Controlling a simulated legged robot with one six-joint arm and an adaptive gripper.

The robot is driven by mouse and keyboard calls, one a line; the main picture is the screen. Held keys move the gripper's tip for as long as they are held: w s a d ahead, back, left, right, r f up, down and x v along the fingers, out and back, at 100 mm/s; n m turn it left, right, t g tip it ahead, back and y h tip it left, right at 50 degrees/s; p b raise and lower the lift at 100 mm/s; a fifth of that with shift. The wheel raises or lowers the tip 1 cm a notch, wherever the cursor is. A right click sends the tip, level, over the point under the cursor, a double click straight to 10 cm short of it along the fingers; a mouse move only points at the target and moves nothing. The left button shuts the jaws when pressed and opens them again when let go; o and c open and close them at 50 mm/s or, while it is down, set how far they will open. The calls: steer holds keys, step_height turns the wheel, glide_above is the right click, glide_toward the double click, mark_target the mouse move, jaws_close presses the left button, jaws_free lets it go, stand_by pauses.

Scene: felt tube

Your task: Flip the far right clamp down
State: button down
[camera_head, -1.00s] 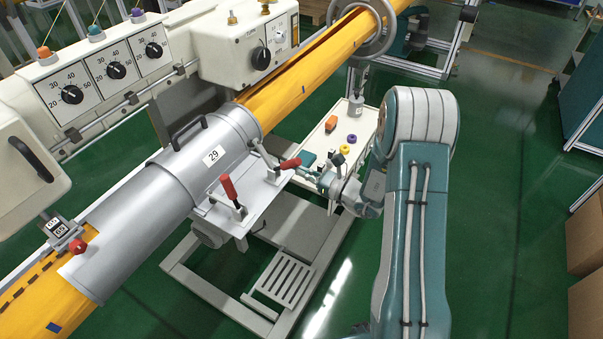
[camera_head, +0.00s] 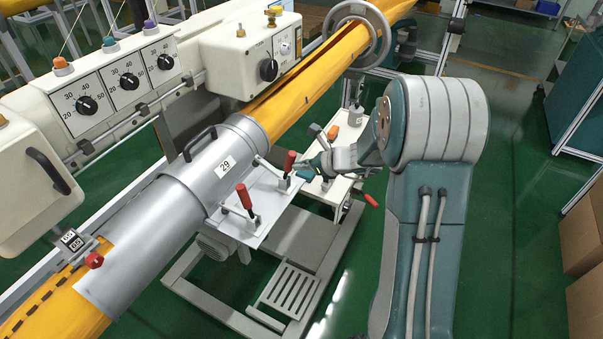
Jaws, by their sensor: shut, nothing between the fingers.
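The far clamp's red handle (camera_head: 289,162) stands close to upright at the far end of the metal plate (camera_head: 237,226), beside the grey cylinder. The near clamp's red handle (camera_head: 244,197) stands upright, tilted slightly left. My gripper (camera_head: 305,172) is shut and empty, just right of the far handle. Its fingertips are small here, and I cannot tell whether they touch the handle. Another red handle (camera_head: 371,200) points down and right below my wrist; I cannot tell what it belongs to.
The grey cylinder (camera_head: 180,235) marked 29 surrounds the yellow tube (camera_head: 335,60). A white tray (camera_head: 344,140) with small items lies behind my gripper. A control box (camera_head: 240,60) stands above the tube.

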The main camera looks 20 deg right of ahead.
mark_target(290, 152)
steer(key=shift+w+a+r+g+h, duration=0.3)
steer(key=shift+w+r+g+h, duration=0.35)
steer(key=shift+w+g+h, duration=0.3)
steer(key=shift+w+a+r, duration=0.1)
steer(key=shift+w+a, duration=0.1)
steer(key=shift+a, duration=0.35)
steer(key=shift+w+a, duration=0.2)
steer(key=shift+a, duration=0.35)
steer(key=shift+w+a, duration=0.1)
steer(key=shift+w+d+r, duration=0.15)
steer(key=shift+w+d, duration=0.1)
steer(key=shift+w, duration=0.05)
steer(key=shift+a+r, duration=0.1)
steer(key=shift+a, duration=0.1)
